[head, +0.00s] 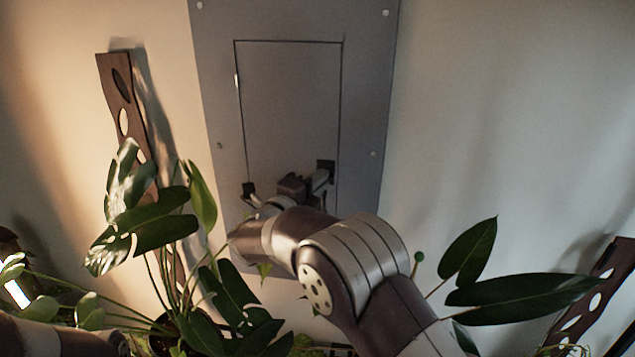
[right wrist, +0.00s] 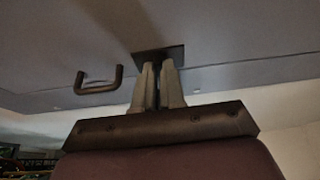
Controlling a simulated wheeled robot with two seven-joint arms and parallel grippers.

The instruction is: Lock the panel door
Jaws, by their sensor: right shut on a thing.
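The grey panel door (head: 290,100) sits in a grey wall panel (head: 367,110) and looks flush with it. A dark square lock plate (head: 326,165) is at the door's lower right; it also shows in the right wrist view (right wrist: 175,52). My right gripper (head: 322,180) is at this plate. In the right wrist view its fingers (right wrist: 158,82) are shut on a small dark piece at the plate, mostly hidden between them. A dark bar handle (right wrist: 98,82) is left of the fingers, apart from them. My left gripper is not in view.
A leafy plant (head: 160,225) stands in front of the panel's lower left, close to my right arm. More broad leaves (head: 520,290) spread at the lower right. A wooden wall piece with holes (head: 122,95) hangs left of the panel. The wall at upper right is clear.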

